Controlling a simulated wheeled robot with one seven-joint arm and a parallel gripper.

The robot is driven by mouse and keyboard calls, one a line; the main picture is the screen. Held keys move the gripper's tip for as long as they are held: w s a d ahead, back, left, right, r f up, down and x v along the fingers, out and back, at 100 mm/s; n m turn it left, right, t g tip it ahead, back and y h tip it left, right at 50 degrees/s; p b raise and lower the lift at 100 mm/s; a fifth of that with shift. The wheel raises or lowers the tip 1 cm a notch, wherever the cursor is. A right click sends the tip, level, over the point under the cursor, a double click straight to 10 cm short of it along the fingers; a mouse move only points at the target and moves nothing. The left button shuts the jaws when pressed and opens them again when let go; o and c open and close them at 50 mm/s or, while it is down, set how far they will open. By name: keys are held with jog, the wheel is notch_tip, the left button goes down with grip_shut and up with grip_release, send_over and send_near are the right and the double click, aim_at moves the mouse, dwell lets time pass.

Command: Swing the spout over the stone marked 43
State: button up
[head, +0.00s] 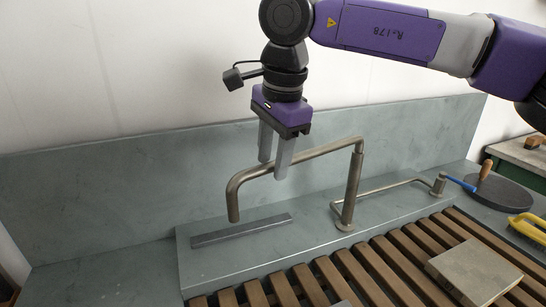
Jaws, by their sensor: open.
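The spout (322,150) is a bent metal pipe on an upright post (352,187). It reaches left from the post and its mouth (233,214) points down over the grey ledge, left of the slatted rack. My gripper (273,168) is open and points down at the spout's horizontal pipe. One finger shows in front of the pipe; the other ends at or behind its upper edge, so the fingers seem to straddle it. A pale stone slab (475,270) lies on the slats at lower right. I can read no number on it.
The wooden slatted rack (362,272) fills the front. A dark bar (240,230) lies on the ledge under the spout. A thin bent rod (388,187) with a blue-handled end stands right. A dark round disc (505,195) and a yellow-handled thing (528,226) lie far right.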

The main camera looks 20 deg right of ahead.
grip_shut()
dwell(1.4)
